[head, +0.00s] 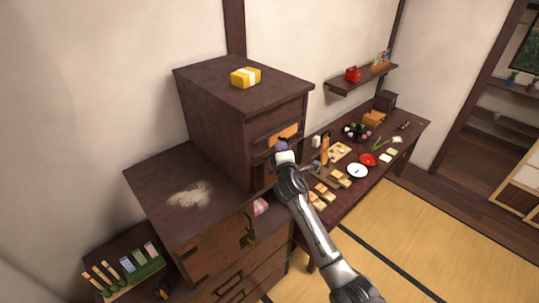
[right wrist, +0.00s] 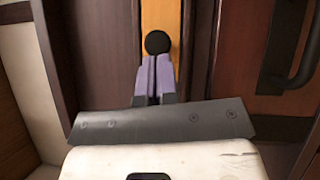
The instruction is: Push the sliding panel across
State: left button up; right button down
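The upper dark wood cabinet (head: 215,110) stands on a lower chest, with an orange-lit wood panel (head: 284,134) on its front. My right gripper (head: 282,146) is at that front, just below this panel. In the right wrist view, its purple fingers (right wrist: 152,78) are together, with their tips at a round black knob (right wrist: 157,42). The knob sits before a narrow orange-yellow strip (right wrist: 160,15) between dark wood edges. I cannot tell whether the tips touch the knob; nothing shows between them. Which piece is the sliding panel is not certain. My left gripper is not in view.
A black bar handle (right wrist: 290,60) stands out beside the strip. A yellow box (head: 245,77) lies on the cabinet top. To the right, a low table (head: 335,205) holds dishes and food. Pale powder (head: 188,194) lies on the lower chest. Tatami (head: 420,240) is clear at front right.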

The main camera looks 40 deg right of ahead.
jog(key=shift+d, duration=0.6)
jog(key=shift+a+f, duration=0.1)
jog(key=shift+a, duration=0.4)
jog(key=a, duration=0.3)
jog(key=shift+s+a+f, duration=0.15)
jog(key=shift+s+f, duration=0.15)
jog(key=shift+s, duration=0.1)
jog(key=r+b+v, duration=0.1)
jog(key=b+v, duration=0.1)
jog(key=v, duration=0.8)
jog(key=shift+f, duration=0.45)
